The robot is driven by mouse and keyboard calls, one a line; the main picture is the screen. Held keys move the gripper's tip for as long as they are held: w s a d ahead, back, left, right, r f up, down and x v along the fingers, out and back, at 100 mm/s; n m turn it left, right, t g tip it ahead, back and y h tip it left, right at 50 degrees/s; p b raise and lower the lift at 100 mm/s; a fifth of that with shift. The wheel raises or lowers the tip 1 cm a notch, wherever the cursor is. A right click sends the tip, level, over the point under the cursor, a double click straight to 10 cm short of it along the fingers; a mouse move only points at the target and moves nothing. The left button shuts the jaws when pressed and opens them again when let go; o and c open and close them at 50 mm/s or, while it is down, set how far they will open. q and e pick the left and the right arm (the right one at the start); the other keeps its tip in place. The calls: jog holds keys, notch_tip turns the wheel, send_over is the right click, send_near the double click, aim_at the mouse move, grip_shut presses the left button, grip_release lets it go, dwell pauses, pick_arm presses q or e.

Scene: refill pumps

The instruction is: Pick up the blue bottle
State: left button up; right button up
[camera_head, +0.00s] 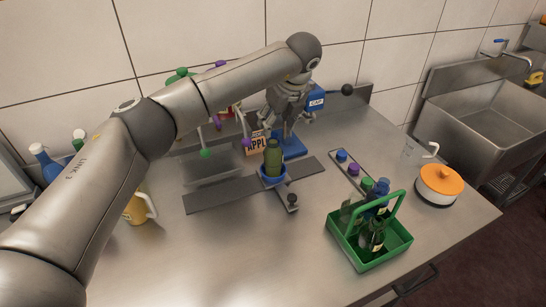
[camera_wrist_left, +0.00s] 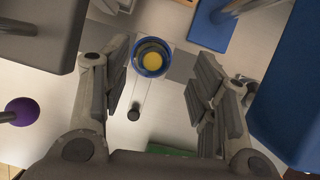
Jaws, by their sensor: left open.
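A green carrier (camera_head: 349,250) with a raised handle holds several dark bottles at the front right. One of them, at its back right, looks blue at the top (camera_head: 383,188); the handle partly hides it. An olive-green bottle (camera_head: 273,160) stands upright in a blue holder (camera_head: 272,179) mid-table. The wrist view shows a blue ring around a round yellow centre (camera_wrist_left: 152,58), which looks like this holder from above. My left gripper (camera_head: 285,108) is above and behind the olive bottle, open and empty. In the wrist view its spread fingers (camera_wrist_left: 163,80) hold nothing. My right gripper is not in view.
A blue capping machine (camera_head: 316,101) stands behind the gripper. A strip with blue and purple knobs (camera_head: 353,169), a white pot with an orange lid (camera_head: 438,182) and a clear jug (camera_head: 416,150) are at the right. The front-middle steel tabletop (camera_head: 250,255) is clear.

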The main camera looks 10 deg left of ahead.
aim_at(272, 134)
pick_arm(q)
jog(key=shift+a+f+p, duration=0.2)
jog(key=shift+f+p, duration=0.2)
jog(key=shift+f, duration=0.1)
jog(key=p+x, duration=0.1)
jog(key=x, duration=0.1)
jog(key=p+x, duration=0.1)
jog(key=x, duration=0.1)
jog(key=shift+s+a+f, duration=0.1)
jog(key=shift+s+f, duration=0.05)
jog(key=shift+s, duration=0.05)
jog(key=shift+f, duration=0.15)
grip_shut()
